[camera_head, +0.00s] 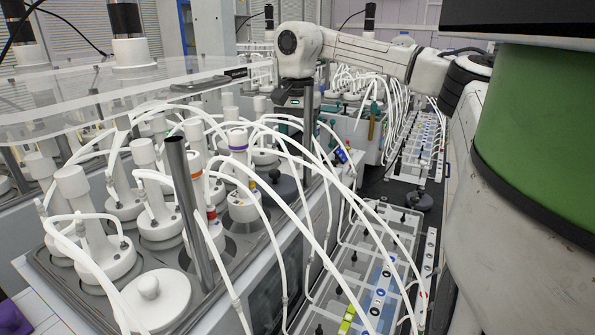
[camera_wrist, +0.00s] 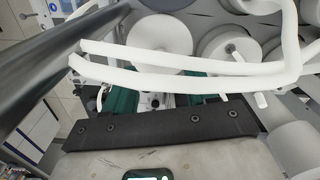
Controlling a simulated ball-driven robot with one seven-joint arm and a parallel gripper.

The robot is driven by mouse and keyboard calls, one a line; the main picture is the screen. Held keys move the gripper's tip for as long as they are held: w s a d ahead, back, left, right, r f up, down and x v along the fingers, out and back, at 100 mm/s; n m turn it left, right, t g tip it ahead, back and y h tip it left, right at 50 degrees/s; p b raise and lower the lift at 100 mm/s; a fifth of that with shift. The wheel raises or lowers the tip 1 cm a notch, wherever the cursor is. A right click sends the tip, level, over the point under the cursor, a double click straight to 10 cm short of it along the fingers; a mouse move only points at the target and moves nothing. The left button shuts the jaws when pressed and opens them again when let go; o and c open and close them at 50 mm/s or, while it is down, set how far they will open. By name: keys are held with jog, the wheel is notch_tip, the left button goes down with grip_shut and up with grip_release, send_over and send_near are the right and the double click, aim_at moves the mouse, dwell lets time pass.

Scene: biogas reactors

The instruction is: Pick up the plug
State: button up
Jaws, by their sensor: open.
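My gripper (camera_wrist: 160,100) shows in the wrist view as two teal fingers, set apart, beyond a dark plate. It is open. Between the fingers lies a small pale area with dark spots; I cannot tell what it is. In the head view its body hangs from my white arm among the tubes, and the fingertips are not clear. I cannot say for sure which thing is the plug. A dark grey round stopper (camera_head: 282,184) sits on the reactor top below my arm. A white round lid with a knob (camera_head: 150,290) sits at the near left.
White tubes (camera_head: 300,205) arch over the reactor bottles, and two cross close in front of my gripper in the wrist view (camera_wrist: 190,75). A metal post (camera_head: 190,210) stands near the bench edge. A clear shelf (camera_head: 150,75) overhangs the left. Trays with small bottles (camera_head: 385,265) lie right.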

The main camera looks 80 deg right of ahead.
aim_at(298, 157)
jog(key=shift+f, duration=2)
grip_shut()
